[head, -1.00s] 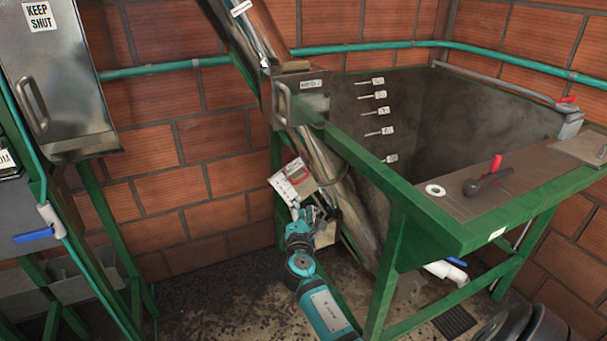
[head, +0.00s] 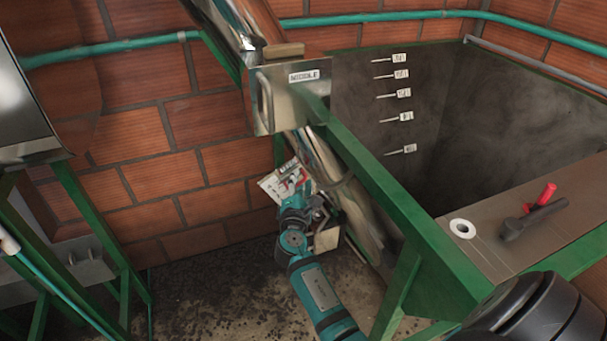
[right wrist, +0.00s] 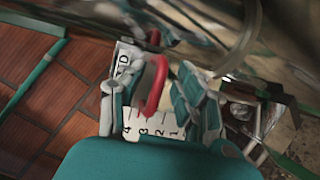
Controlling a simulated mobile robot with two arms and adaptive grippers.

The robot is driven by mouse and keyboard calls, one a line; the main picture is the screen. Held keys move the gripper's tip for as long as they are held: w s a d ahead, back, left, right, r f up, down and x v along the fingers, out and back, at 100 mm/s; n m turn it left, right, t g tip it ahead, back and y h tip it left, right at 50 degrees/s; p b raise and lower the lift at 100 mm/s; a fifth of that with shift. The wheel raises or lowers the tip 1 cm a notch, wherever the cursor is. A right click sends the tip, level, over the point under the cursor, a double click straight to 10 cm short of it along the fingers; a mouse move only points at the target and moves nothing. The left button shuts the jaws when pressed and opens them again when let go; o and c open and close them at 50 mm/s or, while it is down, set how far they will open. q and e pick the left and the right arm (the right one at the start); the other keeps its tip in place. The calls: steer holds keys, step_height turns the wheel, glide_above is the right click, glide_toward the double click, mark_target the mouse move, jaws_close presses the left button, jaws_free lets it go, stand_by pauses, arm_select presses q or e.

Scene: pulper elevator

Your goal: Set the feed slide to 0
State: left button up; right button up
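The feed slide's white scale plate (head: 272,185) is on the lower part of the sloping chute, below the metal box. In the right wrist view the plate (right wrist: 140,117) shows the figures 4, 3, 2 and 1, and part of a word ending in D. A red handle (right wrist: 154,84) stands in front of it. My right gripper (right wrist: 155,93) is open, with one finger on each side of the red handle and gaps between. In the head view the gripper (head: 298,196) covers part of the plate. The figure 0 and any pointer cannot be made out.
A metal box labelled MIDDLE (head: 290,98) sits above on the chute. The green tank frame (head: 385,190) runs close to the right of my arm. A red-handled tool (head: 535,211) and a white ring (head: 462,229) lie on the ledge. Open floor is at left.

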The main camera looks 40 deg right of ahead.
steer(key=shift+r, duration=0.15)
jaws_close()
stand_by(0.4)
